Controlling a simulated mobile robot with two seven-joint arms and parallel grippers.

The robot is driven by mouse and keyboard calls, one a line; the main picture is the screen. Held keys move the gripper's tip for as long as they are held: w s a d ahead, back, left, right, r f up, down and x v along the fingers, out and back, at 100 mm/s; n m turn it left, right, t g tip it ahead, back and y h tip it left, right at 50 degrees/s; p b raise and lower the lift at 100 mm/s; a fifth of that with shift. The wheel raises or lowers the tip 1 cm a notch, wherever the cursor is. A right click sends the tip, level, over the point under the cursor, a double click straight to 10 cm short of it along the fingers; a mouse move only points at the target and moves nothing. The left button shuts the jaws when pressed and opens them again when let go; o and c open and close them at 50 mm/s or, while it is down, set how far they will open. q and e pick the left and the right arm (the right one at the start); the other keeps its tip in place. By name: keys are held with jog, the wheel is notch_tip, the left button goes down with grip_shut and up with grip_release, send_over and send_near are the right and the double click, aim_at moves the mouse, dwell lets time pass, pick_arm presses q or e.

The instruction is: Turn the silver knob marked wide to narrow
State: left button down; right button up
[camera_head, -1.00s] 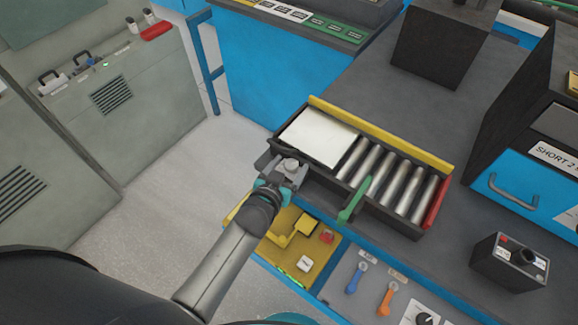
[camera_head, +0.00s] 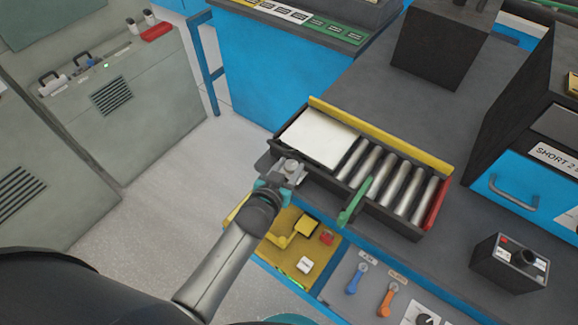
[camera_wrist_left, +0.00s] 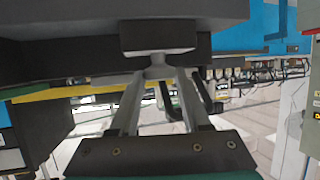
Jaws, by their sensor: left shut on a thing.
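The silver knob (camera_head: 291,164) sits at the near left corner of the black roller tray, beside the white plate. In the left wrist view a pale, stem-like part of it (camera_wrist_left: 157,59) shows between the fingertips, under a dark block. My left gripper (camera_head: 289,172) is at the knob, with its fingers shut on it; the left wrist view shows the fingers (camera_wrist_left: 156,74) meeting at this part. I cannot read any wide or narrow marking. My right gripper is not in view.
The tray holds a white plate (camera_head: 318,137), several silver rollers (camera_head: 385,180) and a green lever (camera_head: 355,201). A yellow panel (camera_head: 318,262) lies just below my left gripper. Blue (camera_head: 355,279) and orange (camera_head: 387,300) levers stand to its right. Open floor lies left.

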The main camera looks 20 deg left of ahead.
pick_arm(q)
jog(key=shift+r+m+h+p, duration=0.15)
jog(key=shift+m+h+p, duration=0.75)
jog(key=shift+h+p, duration=0.15)
jog(key=shift+w+m+g+h, duration=0.1)
jog(key=shift+m+g+h, duration=0.3)
jog(key=shift+m+h, duration=0.35)
jog(key=shift+a+m+h, duration=0.1)
jog(key=shift+m+h, duration=0.35)
jog(key=shift+h, duration=0.15)
jog(key=shift+g, duration=0.4)
jog(key=shift+c, duration=1.9)
grip_release()
jog(key=shift+a, duration=0.15)
